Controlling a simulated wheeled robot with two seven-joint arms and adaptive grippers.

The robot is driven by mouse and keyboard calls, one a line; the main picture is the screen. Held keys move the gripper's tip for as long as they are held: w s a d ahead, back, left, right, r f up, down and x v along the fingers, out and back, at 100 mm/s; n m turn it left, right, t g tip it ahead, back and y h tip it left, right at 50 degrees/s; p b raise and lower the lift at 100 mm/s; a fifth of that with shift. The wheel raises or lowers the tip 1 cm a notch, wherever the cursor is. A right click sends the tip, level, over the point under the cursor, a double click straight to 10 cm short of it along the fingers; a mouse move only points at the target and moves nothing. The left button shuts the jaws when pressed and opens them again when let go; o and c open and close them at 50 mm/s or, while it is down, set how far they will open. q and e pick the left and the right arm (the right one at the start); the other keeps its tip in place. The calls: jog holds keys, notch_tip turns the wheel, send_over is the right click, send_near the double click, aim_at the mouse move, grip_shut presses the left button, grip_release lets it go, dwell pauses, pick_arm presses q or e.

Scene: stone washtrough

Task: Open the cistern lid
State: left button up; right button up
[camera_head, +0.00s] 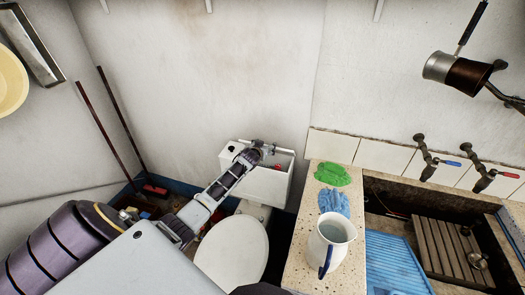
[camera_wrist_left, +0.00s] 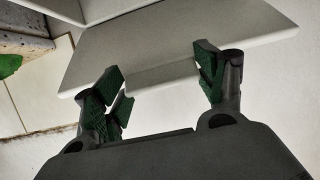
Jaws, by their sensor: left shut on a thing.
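The white cistern (camera_head: 265,184) stands against the back wall behind the toilet. Its top is partly uncovered, and a small red part shows inside. My left gripper (camera_head: 251,154) is over the cistern's top. In the left wrist view the pale lid (camera_wrist_left: 200,30) is a flat plate, and my left gripper (camera_wrist_left: 163,87) is shut on its protruding grip piece between green finger pads. In the head view the lid looks raised and nearly edge-on at the cistern's back; the gripper hides part of it. My right gripper is not in view.
The toilet seat (camera_head: 232,252) is below my left arm. A stone ledge (camera_head: 297,255) to the right bears a jug (camera_head: 330,240), a green cloth (camera_head: 333,174) and a blue cloth (camera_head: 334,202). The trough (camera_head: 390,189) with taps lies further right. Two poles (camera_head: 107,135) lean at left.

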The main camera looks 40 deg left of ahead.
pick_arm(q)
jog(key=w+r, duration=0.1)
jog(key=w+a+r, duration=0.1)
jog(key=shift+w+r, duration=0.1)
jog(key=shift+w, duration=0.2)
jog(key=shift+w+a+r, duration=0.15)
jog(key=shift+w+r, duration=0.05)
jog(key=shift+w, duration=0.3)
jog(key=shift+w+a+r, duration=0.15)
jog(key=shift+w+r, duration=0.1)
jog(key=shift+w, duration=0.3)
jog(key=shift+w+a+r, duration=0.15)
jog(key=shift+w+r, duration=0.05)
jog(key=shift+w, duration=0.3)
jog(key=shift+w+a+r+g+h, duration=0.2)
jog(key=shift+w+g, duration=0.2)
jog(key=shift+w, duration=0.25)
jog(key=shift+w+a+r+g+h, duration=0.1)
jog(key=shift+w+a+r+g, duration=0.1)
jog(key=shift+w+g, duration=0.35)
jog(key=shift+w, duration=0.15)
jog(key=o, duration=1.2)
jog(key=shift+f, duration=0.1)
jog(key=shift+o, duration=1.3)
jog(key=shift+w+a, duration=0.1)
jog(key=shift+a, duration=0.05)
